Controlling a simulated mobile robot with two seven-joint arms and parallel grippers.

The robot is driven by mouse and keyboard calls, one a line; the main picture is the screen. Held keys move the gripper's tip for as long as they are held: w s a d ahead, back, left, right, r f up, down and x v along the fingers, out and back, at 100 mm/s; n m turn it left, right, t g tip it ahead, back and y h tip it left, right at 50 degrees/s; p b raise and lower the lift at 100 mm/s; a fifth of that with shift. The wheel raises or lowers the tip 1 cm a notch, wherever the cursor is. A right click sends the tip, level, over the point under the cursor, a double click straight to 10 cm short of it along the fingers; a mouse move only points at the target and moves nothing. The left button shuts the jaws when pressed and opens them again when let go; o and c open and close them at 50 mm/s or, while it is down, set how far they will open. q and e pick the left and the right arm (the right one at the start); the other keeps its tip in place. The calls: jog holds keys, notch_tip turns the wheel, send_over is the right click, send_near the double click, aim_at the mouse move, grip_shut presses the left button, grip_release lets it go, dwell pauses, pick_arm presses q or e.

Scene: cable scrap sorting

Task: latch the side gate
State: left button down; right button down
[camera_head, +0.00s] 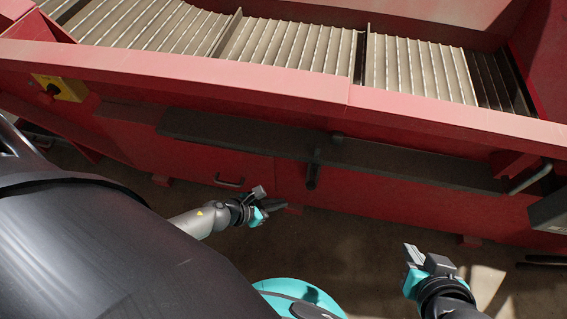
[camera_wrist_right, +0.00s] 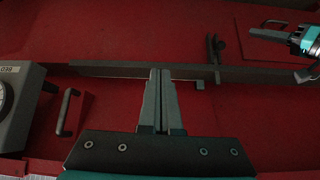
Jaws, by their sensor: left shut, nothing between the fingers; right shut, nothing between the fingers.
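The side gate appears to be the long dark flap (camera_head: 420,163) along the red machine's side; it also crosses the right wrist view (camera_wrist_right: 110,69). The lever also shows in the right wrist view (camera_wrist_right: 213,52). I cannot tell whether it is engaged. My left gripper (camera_head: 272,204) is shut and empty, below and left of the lever, apart from it. My right gripper (camera_head: 411,252) is shut and empty, below and right of the lever; its closed fingers show in the wrist view (camera_wrist_right: 160,80).
The red machine's ribbed belt (camera_head: 300,45) runs behind its front rail. A yellow switch plate (camera_head: 62,88) is at left. A handle (camera_head: 229,182) sits on a lower panel. At right are a bar handle (camera_head: 530,177) and a grey box (camera_head: 550,212). The floor before the machine is mostly clear.

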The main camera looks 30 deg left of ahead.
pick_arm(q)
jog(key=shift+s+a+r, duration=0.2)
jog(key=shift+s+r, duration=0.25)
pick_arm(e)
jog(key=shift+s+d+r+g+h, duration=0.1)
jog(key=shift+s+d+g+h, duration=0.2)
jog(key=shift+s+d+g, duration=0.3)
